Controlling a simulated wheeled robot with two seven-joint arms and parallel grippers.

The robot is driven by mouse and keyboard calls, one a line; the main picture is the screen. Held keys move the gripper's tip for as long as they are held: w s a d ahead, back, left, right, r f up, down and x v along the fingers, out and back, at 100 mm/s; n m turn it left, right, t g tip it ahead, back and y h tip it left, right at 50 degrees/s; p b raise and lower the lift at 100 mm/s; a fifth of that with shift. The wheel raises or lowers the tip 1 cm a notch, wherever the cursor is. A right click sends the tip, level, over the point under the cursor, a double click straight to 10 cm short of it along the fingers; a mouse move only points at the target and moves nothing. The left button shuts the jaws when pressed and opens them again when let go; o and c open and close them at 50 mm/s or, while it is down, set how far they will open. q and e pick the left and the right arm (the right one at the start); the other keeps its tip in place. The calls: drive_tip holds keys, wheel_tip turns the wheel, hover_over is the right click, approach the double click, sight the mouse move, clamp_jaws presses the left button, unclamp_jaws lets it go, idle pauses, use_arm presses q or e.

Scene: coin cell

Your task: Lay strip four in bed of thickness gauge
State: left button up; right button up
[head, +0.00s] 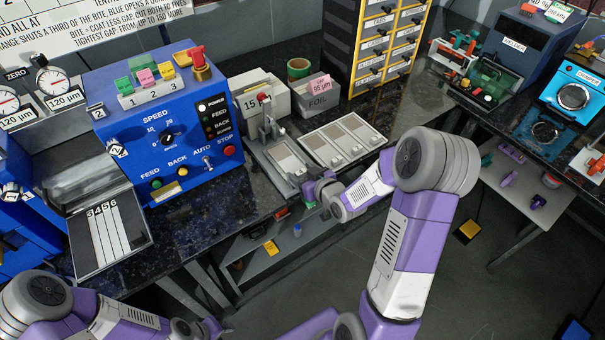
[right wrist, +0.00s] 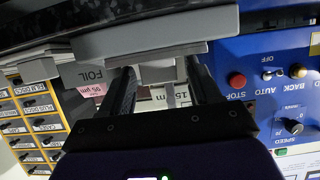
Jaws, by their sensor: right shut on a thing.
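The thickness gauge (head: 263,138) is a grey stand with a red knob, on the dark bench right of the blue machine. A pale grey piece lies along its bed (head: 291,163). My right gripper (head: 311,188) is at the near end of the bed, close to the bench edge. In the right wrist view, its dark fingers (right wrist: 166,92) are shut on a pale grey strip-like piece (right wrist: 158,72); no number on it is readable. Numbered strips (head: 117,232) lie on the blue machine's sloped tray at left. My left arm is at bottom left, its fingertips unclear.
A slotted plate (head: 345,138) lies right of the gauge. A foil box (head: 318,101) with a pink 95 µm tag and a green tape roll (head: 298,68) stand behind. The blue machine (head: 165,120) stands left; a yellow drawer cabinet (head: 385,45) is behind right.

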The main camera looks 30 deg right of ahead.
drive_tip(key=shift+s+f+b, duration=0.2)
drive_tip(key=shift+f+b, duration=0.2)
drive_tip(key=shift+f, duration=0.1)
drive_tip(key=o, duration=1)
drive_tip(key=shift+s+f, duration=0.1)
drive_tip(key=shift+f, duration=0.05)
drive_tip(key=shift+a+r+p, duration=0.1)
drive_tip(key=shift+r+p, duration=0.25)
drive_tip(key=shift+p, duration=0.15)
drive_tip(key=shift+w+r+p+v, duration=0.2)
drive_tip(key=shift+r+p+v, duration=0.3)
drive_tip(key=shift+p+v, duration=6.2)
drive_tip(key=a+f+m+g+y+p, duration=0.2)
drive_tip(key=a+f+g, duration=0.4)
drive_tip(key=a+f, duration=0.4)
drive_tip(key=s+a+f+g, duration=0.1)
drive_tip(key=s+a+g, duration=0.1)
drive_tip(key=s+a, duration=0.1)
drive_tip(key=s+a+f+m+g, duration=0.1)
drive_tip(key=s+a+g, duration=0.1)
drive_tip(key=s+a, duration=0.1)
drive_tip(key=s+a+f+g+y, duration=0.1)
drive_tip(key=s+a+f+g, duration=0.1)
drive_tip(key=s+a+g, duration=0.1)
drive_tip(key=shift+s+a+f+m, duration=0.1)
drive_tip(key=shift+s+a+m, duration=0.15)
drive_tip(key=shift+a, duration=0.25)
drive_tip(key=shift+s+a+f+m, duration=0.1)
drive_tip(key=shift+s+a+m, duration=0.1)
drive_tip(key=shift+a, duration=0.3)
